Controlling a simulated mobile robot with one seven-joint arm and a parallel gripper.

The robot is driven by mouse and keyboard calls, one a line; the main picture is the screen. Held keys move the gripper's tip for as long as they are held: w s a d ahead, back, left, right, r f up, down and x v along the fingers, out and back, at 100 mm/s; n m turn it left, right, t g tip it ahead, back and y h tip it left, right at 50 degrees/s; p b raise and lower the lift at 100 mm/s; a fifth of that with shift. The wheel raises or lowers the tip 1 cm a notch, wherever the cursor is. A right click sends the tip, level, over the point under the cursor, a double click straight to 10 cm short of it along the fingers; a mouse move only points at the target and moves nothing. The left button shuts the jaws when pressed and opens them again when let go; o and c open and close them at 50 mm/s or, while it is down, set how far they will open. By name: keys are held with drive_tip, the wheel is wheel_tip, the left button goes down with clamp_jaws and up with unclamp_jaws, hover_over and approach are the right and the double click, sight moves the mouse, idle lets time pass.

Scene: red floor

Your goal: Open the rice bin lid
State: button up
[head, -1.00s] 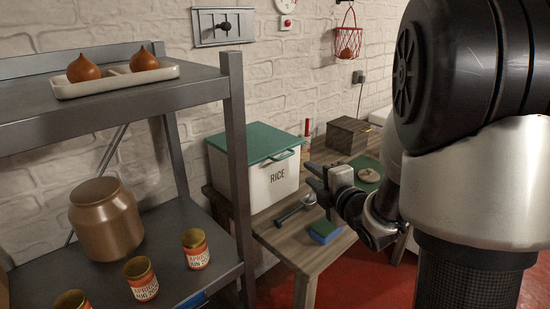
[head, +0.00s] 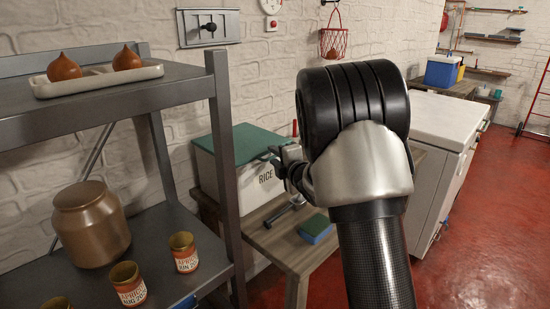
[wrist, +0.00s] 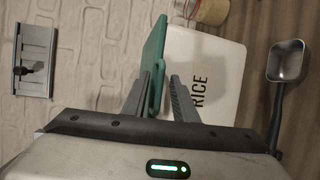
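The white rice bin (head: 209,176), marked RICE, stands on a wooden table against the brick wall. Its green lid (head: 245,142) lies flat on top, shut as far as I can see. My gripper (head: 277,160) is at the bin's front edge, partly hidden by my arm. In the wrist view, turned on its side, the open fingers (wrist: 160,77) point at the lid (wrist: 157,45) and the bin (wrist: 208,70). The lid's green handle (wrist: 156,92) shows between the fingers, with a gap to the right finger. I cannot tell whether the left finger touches it.
A metal scoop (wrist: 289,62) and a blue-green sponge (head: 315,228) lie on the table (head: 285,250) in front of the bin. A grey metal shelf (head: 226,165) with a brown pot (head: 92,225) and cans stands close on the left. Red floor (head: 480,225) is clear at right.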

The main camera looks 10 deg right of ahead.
drive_tip(key=shift+w, duration=0.2)
drive_tip(key=shift+f, duration=0.15)
clamp_jaws()
